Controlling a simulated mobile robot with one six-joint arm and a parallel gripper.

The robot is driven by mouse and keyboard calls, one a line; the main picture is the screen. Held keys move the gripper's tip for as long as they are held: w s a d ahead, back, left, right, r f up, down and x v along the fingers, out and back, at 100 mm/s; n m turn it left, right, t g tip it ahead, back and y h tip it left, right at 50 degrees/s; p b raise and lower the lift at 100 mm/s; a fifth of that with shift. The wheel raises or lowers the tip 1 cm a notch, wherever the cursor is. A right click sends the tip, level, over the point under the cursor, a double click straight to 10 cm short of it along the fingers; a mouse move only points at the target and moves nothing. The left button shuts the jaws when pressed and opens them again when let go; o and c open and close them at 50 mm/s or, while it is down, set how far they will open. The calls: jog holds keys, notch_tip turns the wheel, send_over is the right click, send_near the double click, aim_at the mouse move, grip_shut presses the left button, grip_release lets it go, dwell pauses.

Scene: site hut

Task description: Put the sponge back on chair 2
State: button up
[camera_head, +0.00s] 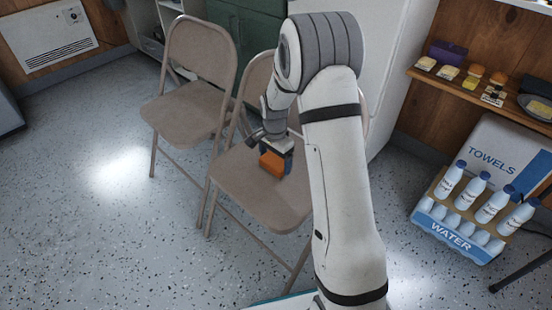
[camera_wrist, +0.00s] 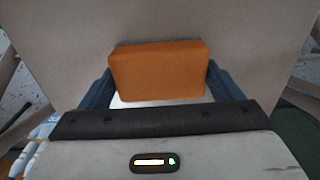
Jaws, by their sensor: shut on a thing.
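The sponge (camera_head: 272,163) is an orange block. My gripper (camera_head: 274,158) is shut on it, over the seat of the nearer folding chair (camera_head: 255,200), in the middle of the head view. In the wrist view the sponge (camera_wrist: 158,72) sits between the two dark blue fingers of my gripper (camera_wrist: 158,84), with the beige seat (camera_wrist: 240,35) behind it. I cannot tell whether the sponge touches the seat. Another beige folding chair (camera_head: 187,105) stands to the left. No numbers show on the chairs, so I cannot tell which is chair 2. My arm hides part of the nearer chair.
A water bottle pack (camera_head: 460,228) and a towels box (camera_head: 500,150) stand on the floor at the right. A wooden shelf (camera_head: 430,80) above holds small items. A green cabinet (camera_head: 262,25) is behind the chairs. The speckled floor at left is clear.

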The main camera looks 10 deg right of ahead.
jog(key=shift+f, duration=0.3)
jog(key=o, duration=0.7)
notch_tip(320, 180, up, 8)
jog(key=p, duration=0.3)
jog(key=s+r+n+t+p, duration=0.1)
jog(key=s+r+n+p, duration=0.2)
jog(key=s+r+p, duration=0.6)
jog(key=s+r+n+p, duration=0.4)
jog(key=s+r+p, duration=0.5)
jog(key=r, duration=1.2)
jog(key=s+r+n+t+p, duration=0.1)
jog(key=s+r+n+p, duration=0.3)
jog(key=s+r+p, duration=0.5)
jog(key=shift+s+d+r+t+p, duration=0.15)
jog(key=shift+r+p, duration=0.6)
jog(key=shift+r, duration=1.05)
jog(key=shift+s+r+t+p, duration=0.2)
jog(key=shift+r+p, duration=0.5)
jog(key=shift+r, duration=1.1)
